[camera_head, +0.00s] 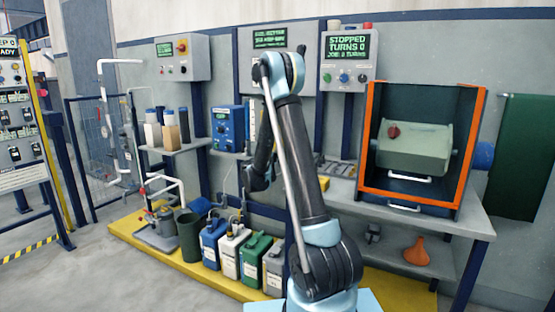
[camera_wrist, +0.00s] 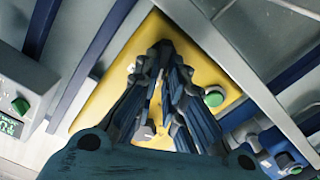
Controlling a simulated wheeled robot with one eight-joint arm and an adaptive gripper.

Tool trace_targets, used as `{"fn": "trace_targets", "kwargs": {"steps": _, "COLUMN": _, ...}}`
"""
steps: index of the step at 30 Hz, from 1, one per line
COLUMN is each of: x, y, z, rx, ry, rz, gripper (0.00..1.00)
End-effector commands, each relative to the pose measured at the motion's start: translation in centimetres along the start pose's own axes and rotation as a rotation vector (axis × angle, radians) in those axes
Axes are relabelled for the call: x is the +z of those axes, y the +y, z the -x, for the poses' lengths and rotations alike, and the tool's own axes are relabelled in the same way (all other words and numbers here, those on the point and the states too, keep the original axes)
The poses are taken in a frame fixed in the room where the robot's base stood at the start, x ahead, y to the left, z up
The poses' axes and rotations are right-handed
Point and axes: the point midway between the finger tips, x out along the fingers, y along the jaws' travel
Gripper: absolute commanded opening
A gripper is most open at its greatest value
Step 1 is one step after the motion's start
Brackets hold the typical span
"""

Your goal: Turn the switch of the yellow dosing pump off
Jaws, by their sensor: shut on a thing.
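The yellow dosing pump (camera_wrist: 112,92) fills the middle of the wrist view, its face towards the camera. It carries a round green part (camera_wrist: 213,97) at its right and a pale knob (camera_wrist: 146,131) lower down, partly behind the fingers. My gripper (camera_wrist: 166,55) reaches over the pump's face with its fingers drawn together, shut on the pump's switch. The fingertips hide the switch, so its position cannot be told. In the head view my arm stands in front of the yellow pump, and neither the pump nor my fingertips can be made out.
A blue pump (camera_head: 228,125) stands on the wall shelf left of my arm. An orange-framed cabinet (camera_head: 368,140) stands on the bench at right. Several canisters, among them a green one (camera_head: 254,256), stand on the yellow floor platform (camera_head: 133,228). Control boxes hang above.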

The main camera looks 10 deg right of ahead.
Motion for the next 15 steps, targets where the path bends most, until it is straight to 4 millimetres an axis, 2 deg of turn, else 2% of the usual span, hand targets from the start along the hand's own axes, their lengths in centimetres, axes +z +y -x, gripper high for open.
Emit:
{"fn": "trace_targets", "kwargs": {"steps": 6, "x": 0.01, "y": -0.27, "z": 0.03, "rx": -0.001, "ry": 0.0, "rz": 0.13, "gripper": 0.0}}
{"fn": "trace_targets", "kwargs": {"steps": 15, "x": 0.01, "y": -0.34, "z": 0.04, "rx": -0.002, "ry": 0.0, "rz": 0.159, "gripper": 0.0}}
